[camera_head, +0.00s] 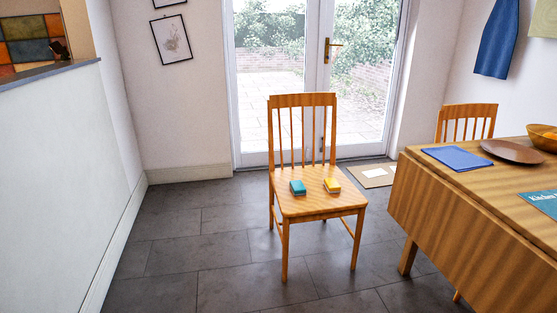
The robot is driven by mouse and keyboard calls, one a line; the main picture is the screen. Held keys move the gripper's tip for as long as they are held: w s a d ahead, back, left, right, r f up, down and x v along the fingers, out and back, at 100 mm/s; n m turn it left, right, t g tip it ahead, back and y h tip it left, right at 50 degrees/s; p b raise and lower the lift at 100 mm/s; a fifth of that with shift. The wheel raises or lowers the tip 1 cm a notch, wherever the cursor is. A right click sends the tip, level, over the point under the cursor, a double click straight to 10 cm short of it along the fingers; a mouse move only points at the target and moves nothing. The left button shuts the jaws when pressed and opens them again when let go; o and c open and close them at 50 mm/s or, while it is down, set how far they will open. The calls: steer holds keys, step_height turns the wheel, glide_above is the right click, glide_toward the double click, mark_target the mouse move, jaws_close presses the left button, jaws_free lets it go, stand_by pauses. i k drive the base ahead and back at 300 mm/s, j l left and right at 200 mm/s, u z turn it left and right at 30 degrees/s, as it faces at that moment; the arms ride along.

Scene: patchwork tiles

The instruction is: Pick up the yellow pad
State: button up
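A small yellow pad (332,185) lies on the seat of a wooden chair (318,205), right of the seat's middle. A teal block-like pad (297,187) of similar size lies to its left on the same seat, with a gap between them. My gripper is not in view.
A wooden table (450,210) stands at the right, with a blue folder (457,158), a brown plate (514,151) and a bowl on it. A second chair (467,121) is behind it. Glass doors are at the back. The tiled floor (190,255) before and left of the chair is clear.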

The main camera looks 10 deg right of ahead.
mark_target(332, 186)
steer(key=i+j, duration=0.1)
steer(key=i, duration=1.4)
steer(key=i+j+z, duration=0.2)
steer(key=i+z, duration=0.2)
steer(key=i, duration=0.15)
steer(key=i+j+z, duration=0.35)
steer(key=i, duration=0.2)
steer(key=i+j+z, duration=0.4)
steer(key=i+j, duration=0.1)
